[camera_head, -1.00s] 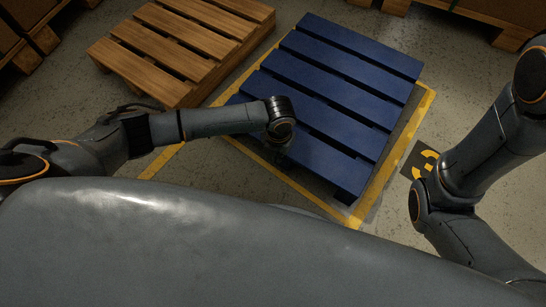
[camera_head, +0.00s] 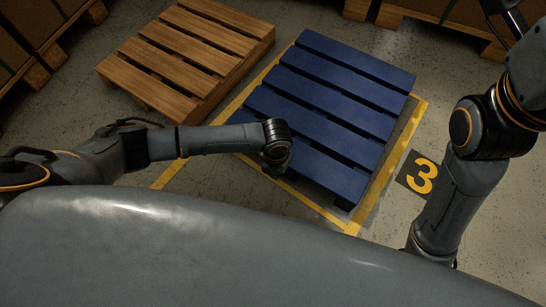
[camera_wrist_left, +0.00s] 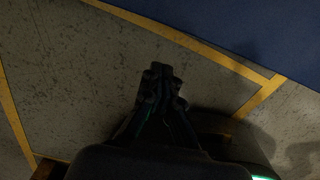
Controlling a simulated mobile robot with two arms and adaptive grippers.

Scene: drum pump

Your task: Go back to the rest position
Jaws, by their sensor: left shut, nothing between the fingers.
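My left arm reaches in from the left in the head view. Its dark left gripper (camera_head: 277,171) hangs low in front of the near left edge of the blue pallet. In the left wrist view the left gripper (camera_wrist_left: 160,72) points at the grey floor, its fingers together with nothing between them. My right arm stands at the right of the head view, bent at the elbow; its gripper is out of the picture.
A blue pallet (camera_head: 335,100) lies inside a yellow floor outline (camera_head: 384,186). A wooden pallet (camera_head: 190,50) stands at its left. Loaded pallets with boxes stand at the back corners.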

